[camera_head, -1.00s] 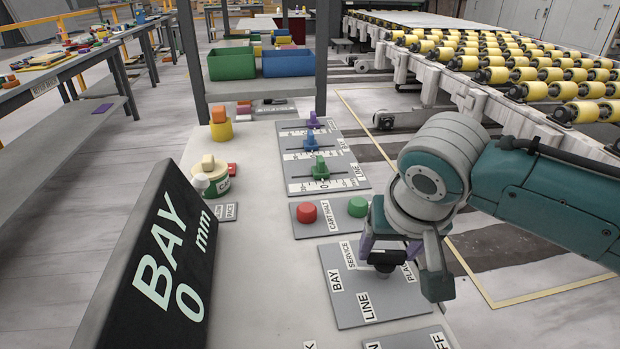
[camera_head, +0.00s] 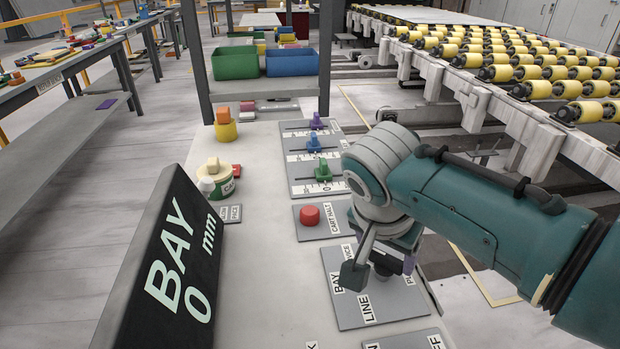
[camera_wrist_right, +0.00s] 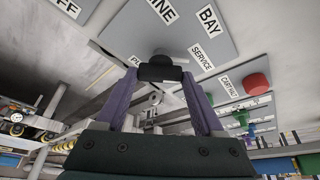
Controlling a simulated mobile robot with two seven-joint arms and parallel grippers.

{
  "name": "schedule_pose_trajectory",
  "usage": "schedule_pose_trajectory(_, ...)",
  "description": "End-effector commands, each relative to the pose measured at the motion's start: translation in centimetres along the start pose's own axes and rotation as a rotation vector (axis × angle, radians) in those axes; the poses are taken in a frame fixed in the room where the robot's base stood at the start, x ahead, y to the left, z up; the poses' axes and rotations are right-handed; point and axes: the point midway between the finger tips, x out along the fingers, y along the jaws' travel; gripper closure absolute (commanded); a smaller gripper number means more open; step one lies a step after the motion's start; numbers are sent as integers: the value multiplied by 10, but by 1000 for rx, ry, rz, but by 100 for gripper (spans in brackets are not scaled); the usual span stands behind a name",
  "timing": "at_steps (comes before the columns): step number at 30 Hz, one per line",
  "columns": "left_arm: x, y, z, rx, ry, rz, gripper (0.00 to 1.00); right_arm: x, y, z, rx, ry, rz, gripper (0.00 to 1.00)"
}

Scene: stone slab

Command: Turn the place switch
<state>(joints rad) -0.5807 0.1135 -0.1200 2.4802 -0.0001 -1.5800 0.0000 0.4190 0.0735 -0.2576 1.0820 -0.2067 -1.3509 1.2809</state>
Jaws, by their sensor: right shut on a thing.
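The place switch is a black knob (camera_wrist_right: 160,70) on a grey panel (camera_head: 345,312) with BAY, SERVICE and LINE labels and a partly covered label that starts with P. My right gripper (camera_head: 382,266) is over the panel. In the right wrist view its two purple fingers (camera_wrist_right: 162,75) are shut on the knob, one on each side. In the head view the gripper hides most of the knob, so its pointing direction is hard to read. My left gripper is in neither view.
A red button (camera_head: 309,215) is behind the panel, and sliders (camera_head: 315,170) stand farther back. A black display (camera_head: 165,265) reads BAY 0 mm at the left. Another labelled panel (camera_head: 410,341) is at the front.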

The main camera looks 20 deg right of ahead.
Motion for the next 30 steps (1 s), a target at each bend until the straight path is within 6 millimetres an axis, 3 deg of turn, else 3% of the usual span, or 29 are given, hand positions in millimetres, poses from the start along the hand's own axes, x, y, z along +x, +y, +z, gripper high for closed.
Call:
schedule_pose_trajectory(11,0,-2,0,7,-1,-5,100,1,1,0,10,0,4,86)
schedule_pose_trajectory(12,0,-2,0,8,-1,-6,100,1,1,0,10,0,4,29)
schedule_pose_trajectory(20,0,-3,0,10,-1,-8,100,0,0,0,8,0,3,0)
schedule_pose_trajectory(30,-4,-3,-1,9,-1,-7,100,-8,0,-1,6,1,0,0)
